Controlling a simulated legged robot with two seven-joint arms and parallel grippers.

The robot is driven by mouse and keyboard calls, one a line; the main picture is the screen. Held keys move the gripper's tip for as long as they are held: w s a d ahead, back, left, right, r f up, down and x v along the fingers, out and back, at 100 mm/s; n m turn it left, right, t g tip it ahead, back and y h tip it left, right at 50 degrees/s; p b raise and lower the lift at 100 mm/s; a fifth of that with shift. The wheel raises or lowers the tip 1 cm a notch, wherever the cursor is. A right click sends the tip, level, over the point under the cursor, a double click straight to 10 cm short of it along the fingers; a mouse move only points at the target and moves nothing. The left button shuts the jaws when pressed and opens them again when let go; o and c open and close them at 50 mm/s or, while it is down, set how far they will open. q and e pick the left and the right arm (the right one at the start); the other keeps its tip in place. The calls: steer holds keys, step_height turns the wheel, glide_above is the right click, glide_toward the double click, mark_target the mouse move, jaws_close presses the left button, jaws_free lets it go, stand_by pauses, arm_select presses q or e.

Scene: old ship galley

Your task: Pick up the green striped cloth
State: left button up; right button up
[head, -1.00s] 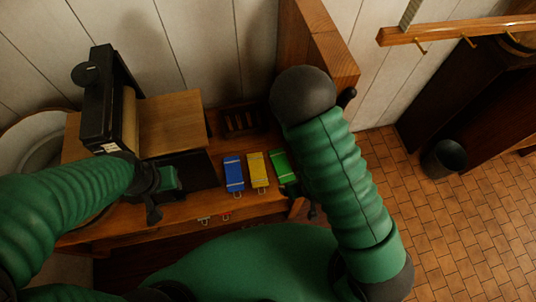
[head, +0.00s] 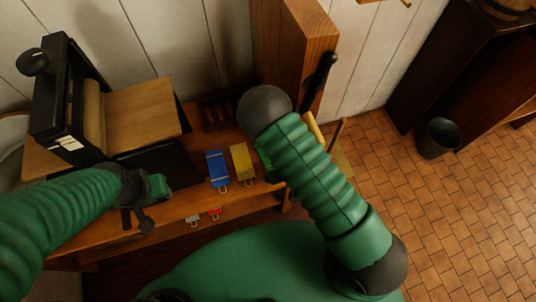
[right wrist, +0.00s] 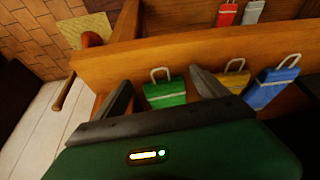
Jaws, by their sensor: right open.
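The green striped cloth (right wrist: 165,93) shows in the right wrist view with a light loop at its upper end. It lies between the two dark fingers of my right gripper (right wrist: 163,88), which is open with no finger clearly touching it. In the head view, my right arm hides most of the green cloth (head: 263,160) and my right gripper is out of sight. My left gripper (head: 137,220) is at the front edge of the wooden counter in the head view, with its jaw gap unclear.
A yellow cloth (head: 241,162) and a blue cloth (head: 217,168) lie beside the green one. Red (head: 215,213) and white (head: 193,220) looped items show lower down. A black roller machine (head: 60,100) stands left. A wooden post (head: 305,50) rises behind my right arm.

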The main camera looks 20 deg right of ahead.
steer(key=shift+a, duration=0.2)
steer(key=c, duration=1)
steer(key=shift+d, duration=0.1)
steer(key=c, duration=0.5)
